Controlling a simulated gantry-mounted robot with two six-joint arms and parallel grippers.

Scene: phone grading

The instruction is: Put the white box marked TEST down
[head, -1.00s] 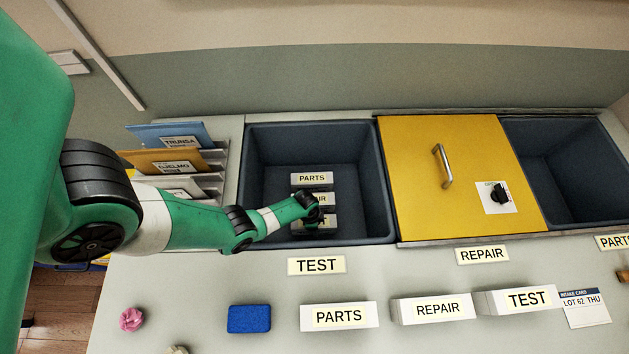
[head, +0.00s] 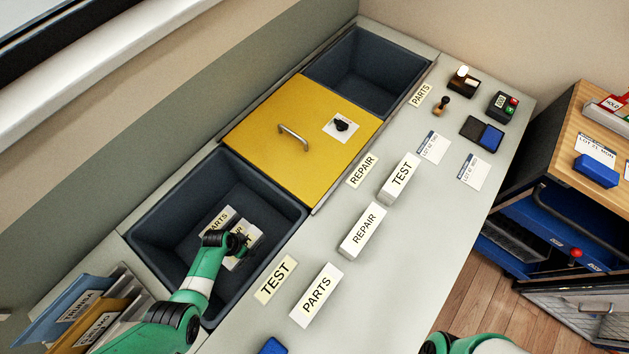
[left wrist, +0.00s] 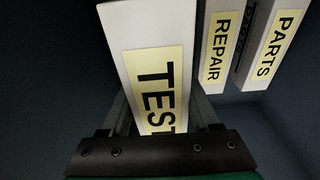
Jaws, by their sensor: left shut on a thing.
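My left gripper (head: 243,240) is down in the open dark bin (head: 160,228) behind the TEST label (head: 275,279). It is shut on a white box marked TEST, whose label fills the middle of the left wrist view (left wrist: 155,85). In the head view my gripper partly hides this box. A white REPAIR box (left wrist: 219,50) and a white PARTS box (left wrist: 277,45) lie beside it in the same bin. I cannot tell whether the held box touches the bin floor. My right gripper is out of view.
A yellow lid (head: 270,150) with a handle and knob covers the middle bin. The far bin (head: 365,75) is open and looks empty. More white boxes marked PARTS (head: 316,297), REPAIR (head: 362,232) and TEST (head: 400,180) stand on the counter. File folders (head: 75,310) stand at the lower left.

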